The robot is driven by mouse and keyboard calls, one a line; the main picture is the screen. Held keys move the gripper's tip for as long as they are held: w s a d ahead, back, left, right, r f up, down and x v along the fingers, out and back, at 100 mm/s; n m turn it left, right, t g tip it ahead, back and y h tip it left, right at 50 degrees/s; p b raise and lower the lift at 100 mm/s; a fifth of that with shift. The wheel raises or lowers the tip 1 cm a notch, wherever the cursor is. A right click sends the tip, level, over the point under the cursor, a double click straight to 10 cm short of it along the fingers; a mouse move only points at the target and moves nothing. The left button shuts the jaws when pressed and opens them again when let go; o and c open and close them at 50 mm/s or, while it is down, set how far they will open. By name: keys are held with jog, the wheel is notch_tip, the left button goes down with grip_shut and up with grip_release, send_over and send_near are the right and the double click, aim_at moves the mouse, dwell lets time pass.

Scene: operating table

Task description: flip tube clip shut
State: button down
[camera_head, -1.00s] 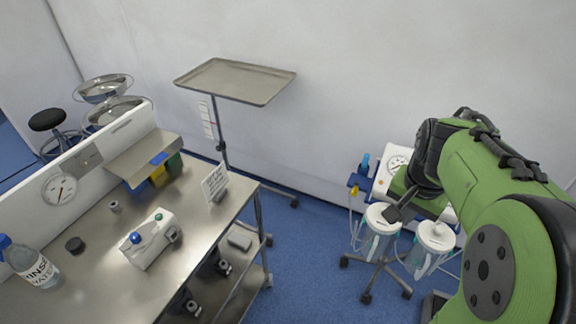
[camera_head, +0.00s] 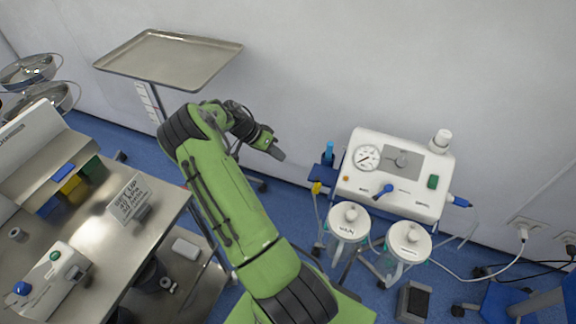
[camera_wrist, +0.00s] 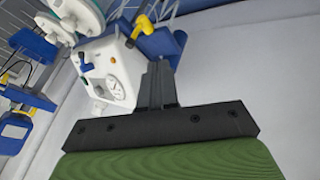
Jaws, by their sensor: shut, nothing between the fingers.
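A suction unit (camera_head: 396,172) with a dial stands against the wall at the right. A small yellow piece (camera_head: 316,187), which looks like the tube clip, sits at its left side with a pale tube hanging below. It shows in the wrist view (camera_wrist: 141,26) beside a blue holder. Whether the clip is open or shut is too small to tell. My gripper (camera_head: 279,154) is shut and empty, in the air to the left of the unit and apart from the clip. In the wrist view my closed fingers (camera_wrist: 157,82) point toward the blue holder and the unit.
Two lidded jars (camera_head: 348,222) hang in front of the unit. A blue holder (camera_head: 327,168) is at its left side. A steel tray stand (camera_head: 168,60) is at the back left. A steel table (camera_head: 150,243) with a sign stands at the lower left.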

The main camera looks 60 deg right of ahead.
aim_at(317, 182)
jog(key=s+d+f+b, duration=0.1)
jog(key=s+d+f, duration=0.2)
jog(key=s+f, duration=0.4)
jog(key=shift+s+f+b, duration=0.4)
jog(key=shift+s, duration=0.7)
